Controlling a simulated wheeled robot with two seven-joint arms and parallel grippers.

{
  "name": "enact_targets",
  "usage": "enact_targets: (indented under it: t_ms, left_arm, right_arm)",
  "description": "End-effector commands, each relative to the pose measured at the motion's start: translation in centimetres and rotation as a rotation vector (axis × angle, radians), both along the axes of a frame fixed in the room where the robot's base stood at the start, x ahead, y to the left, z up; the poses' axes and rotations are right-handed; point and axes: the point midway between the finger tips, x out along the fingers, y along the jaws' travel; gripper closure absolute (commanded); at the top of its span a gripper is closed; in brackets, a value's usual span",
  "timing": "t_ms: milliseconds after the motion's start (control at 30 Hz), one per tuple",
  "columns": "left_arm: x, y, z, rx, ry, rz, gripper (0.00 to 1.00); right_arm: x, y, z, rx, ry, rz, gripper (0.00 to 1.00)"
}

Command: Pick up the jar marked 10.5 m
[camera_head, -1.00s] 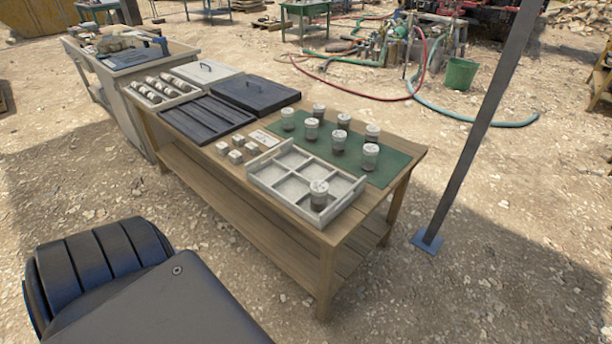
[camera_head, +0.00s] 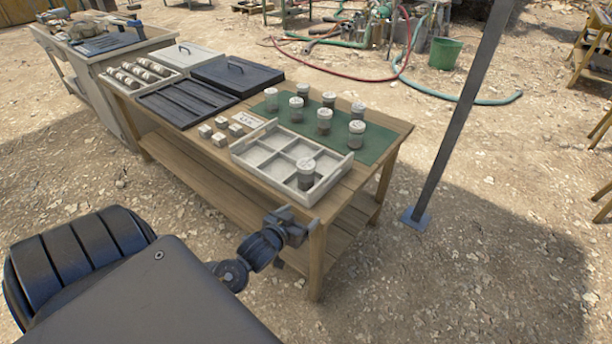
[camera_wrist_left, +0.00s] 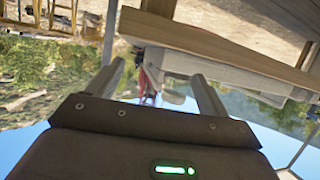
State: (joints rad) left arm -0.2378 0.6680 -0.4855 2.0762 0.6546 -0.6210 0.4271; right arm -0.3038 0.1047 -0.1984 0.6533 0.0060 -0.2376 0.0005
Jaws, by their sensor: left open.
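Several grey jars with white lids stand on the green mat (camera_head: 385,149) on the wooden table. The nearest mat jar (camera_head: 356,134) is at the mat's front right. One more jar (camera_head: 306,174) stands in the front right compartment of the white divided tray (camera_head: 240,157). The jars' markings are too small to read, so I cannot tell which is 10.5 m. My left gripper (camera_head: 293,222) is at the table's front edge, below and left of the tray jar, apart from all jars. In the left wrist view its fingers (camera_wrist_left: 157,80) are spread and empty. My right gripper is not in view.
Small white blocks (camera_head: 220,123) and a card lie left of the tray. A dark ridged tray (camera_head: 185,103), a dark lidded box (camera_head: 238,75) and a core tray (camera_head: 138,75) fill the table's left. A metal post (camera_head: 455,130) stands right of the table.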

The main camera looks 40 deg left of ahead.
Motion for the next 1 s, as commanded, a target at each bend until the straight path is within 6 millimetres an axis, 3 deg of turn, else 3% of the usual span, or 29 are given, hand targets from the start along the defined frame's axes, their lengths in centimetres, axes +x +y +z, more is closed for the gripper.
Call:
enact_targets:
  t_ms: [200,400,567,800,1000]
  left_arm:
    - [2.7,4.0,4.0,0.047,-0.210,0.013,0.21]
    - [3.8,6.2,6.7,0.079,-0.340,0.008,0.21]
    - [4.1,6.5,7.1,0.081,-0.359,0.008,0.21]
    - [7.6,7.1,7.2,0.083,-0.358,0.008,0.21]
    - [9.3,7.4,7.0,0.081,-0.355,0.007,0.21]
  right_arm:
    - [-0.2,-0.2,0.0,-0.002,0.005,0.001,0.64]
    - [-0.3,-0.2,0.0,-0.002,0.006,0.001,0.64]
    - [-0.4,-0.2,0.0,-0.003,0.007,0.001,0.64]
    - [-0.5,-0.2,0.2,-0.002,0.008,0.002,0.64]
    - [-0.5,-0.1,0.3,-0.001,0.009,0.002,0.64]
